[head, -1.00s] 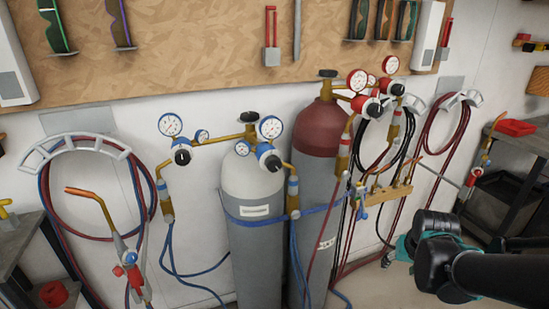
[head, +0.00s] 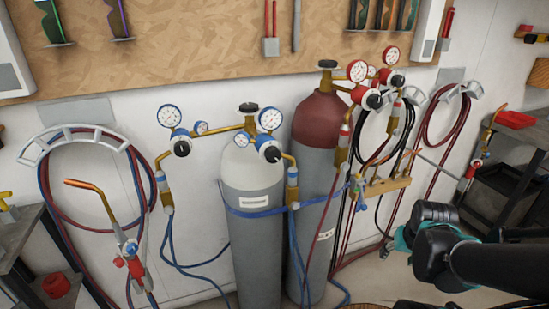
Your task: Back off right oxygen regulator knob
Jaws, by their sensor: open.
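The right oxygen regulator (head: 267,146) is on the right side of the valve of the grey cylinder with a white top (head: 252,215). Its blue body carries a dark round knob (head: 272,154) facing the camera, just below a white dial gauge (head: 270,119). A matching left oxygen regulator (head: 180,142) with its own dark knob stands across the brass manifold. My arm shows at the lower right, dark with teal joint covers, well apart from the regulators. My gripper's fingers cannot be made out in this view.
A maroon-topped cylinder (head: 316,122) with red regulators (head: 369,97) stands close to the right. Blue hoses (head: 293,250) hang below the oxygen regulators. A torch (head: 128,248) and hose hanger (head: 75,140) are at left. Open space lies in front of the oxygen cylinder.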

